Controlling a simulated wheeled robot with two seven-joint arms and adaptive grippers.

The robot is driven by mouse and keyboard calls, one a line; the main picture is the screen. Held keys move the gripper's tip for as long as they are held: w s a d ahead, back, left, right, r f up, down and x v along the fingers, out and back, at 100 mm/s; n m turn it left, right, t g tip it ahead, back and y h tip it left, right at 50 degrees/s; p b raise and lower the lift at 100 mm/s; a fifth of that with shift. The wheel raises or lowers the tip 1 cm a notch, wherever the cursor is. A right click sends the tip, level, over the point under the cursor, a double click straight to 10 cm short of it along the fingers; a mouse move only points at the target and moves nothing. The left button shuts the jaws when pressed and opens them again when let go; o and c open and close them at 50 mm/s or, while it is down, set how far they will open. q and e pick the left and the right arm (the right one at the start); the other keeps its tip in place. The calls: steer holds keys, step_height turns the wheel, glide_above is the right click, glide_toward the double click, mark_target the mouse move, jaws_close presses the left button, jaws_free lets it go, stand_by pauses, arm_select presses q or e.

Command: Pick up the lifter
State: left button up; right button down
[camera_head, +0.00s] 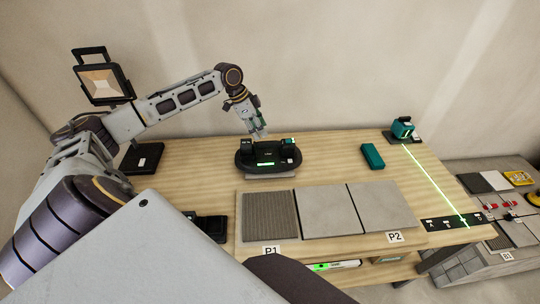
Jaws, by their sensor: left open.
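The lifter (265,160) appears to be the dark oval device with raised ends and a small green-lit display. It sits on a light grey piece near the back middle of the wooden table. My left gripper (260,134) is open and empty, pointing down just above and behind the lifter's middle in the picture. I cannot tell whether its fingertips touch the lifter. My right gripper is out of view.
Grey tiles (327,212) lie in front of the lifter, by labels P1 (271,250) and P2 (395,237). A teal block (372,156) lies right of the lifter. A laser unit (402,128) casts a green line along the right side. A work lamp (103,82) stands at left.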

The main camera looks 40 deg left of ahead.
mark_target(268, 142)
arm_select(q)
steer(key=x, duration=0.5)
steer(key=shift+f, duration=0.1)
stand_by(0.3)
steer(key=shift+w+x, duration=0.15)
steer(key=shift+x, duration=1)
steer(key=shift+w+x, duration=0.15)
steer(key=shift+x, duration=1)
steer(key=shift+a+f, duration=0.15)
steer(key=shift+a, duration=0.05)
steer(key=shift+f+p, duration=0.25)
steer(key=shift+p, duration=0.4)
jaws_close()
steer(key=shift+w+r, duration=0.15)
